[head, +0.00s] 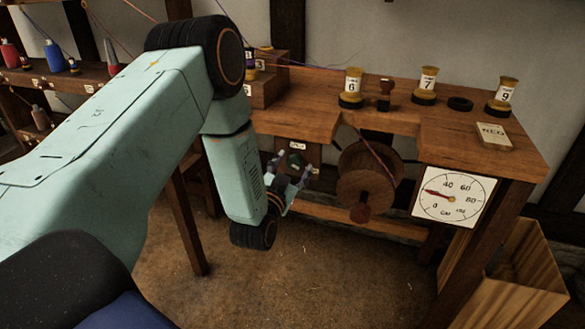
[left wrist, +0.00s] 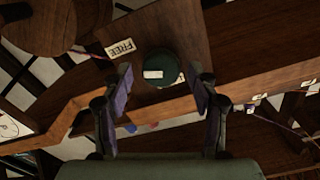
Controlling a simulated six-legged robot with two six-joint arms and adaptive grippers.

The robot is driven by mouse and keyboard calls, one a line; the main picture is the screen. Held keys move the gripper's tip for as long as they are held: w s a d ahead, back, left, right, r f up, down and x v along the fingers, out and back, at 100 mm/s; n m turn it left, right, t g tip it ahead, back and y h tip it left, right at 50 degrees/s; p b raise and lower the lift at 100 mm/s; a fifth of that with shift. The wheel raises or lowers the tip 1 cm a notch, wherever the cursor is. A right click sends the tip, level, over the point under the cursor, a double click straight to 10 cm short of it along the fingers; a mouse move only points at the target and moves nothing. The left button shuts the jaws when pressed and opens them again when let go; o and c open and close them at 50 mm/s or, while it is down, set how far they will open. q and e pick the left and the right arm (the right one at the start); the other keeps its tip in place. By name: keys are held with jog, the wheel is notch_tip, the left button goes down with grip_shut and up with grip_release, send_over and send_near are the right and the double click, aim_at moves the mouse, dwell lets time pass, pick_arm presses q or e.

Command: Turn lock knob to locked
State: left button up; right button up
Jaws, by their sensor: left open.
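The lock knob (head: 294,160) is a small dark green round knob on the wooden board under the bench top, left of the wooden reel. In the left wrist view the knob (left wrist: 165,68) shows a white mark on its left part. A white label reading FREE (left wrist: 119,49) is beside it. My left gripper (head: 291,168) is open in front of the knob. In the left wrist view its fingers (left wrist: 160,88) are on either side of the knob, with gaps visible. I cannot tell how far the fingertips are from the board. My right gripper is not in view.
The wooden reel (head: 366,185) hangs just right of the knob. A dial gauge (head: 453,197) is on the bench front further right. Numbered spools (head: 428,85) stand on the bench top (head: 320,100). A wooden bin (head: 515,285) stands at lower right. The floor before the bench is clear.

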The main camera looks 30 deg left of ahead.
pick_arm(q)
jog(key=shift+w+a, duration=0.15)
jog(key=c, duration=1.1)
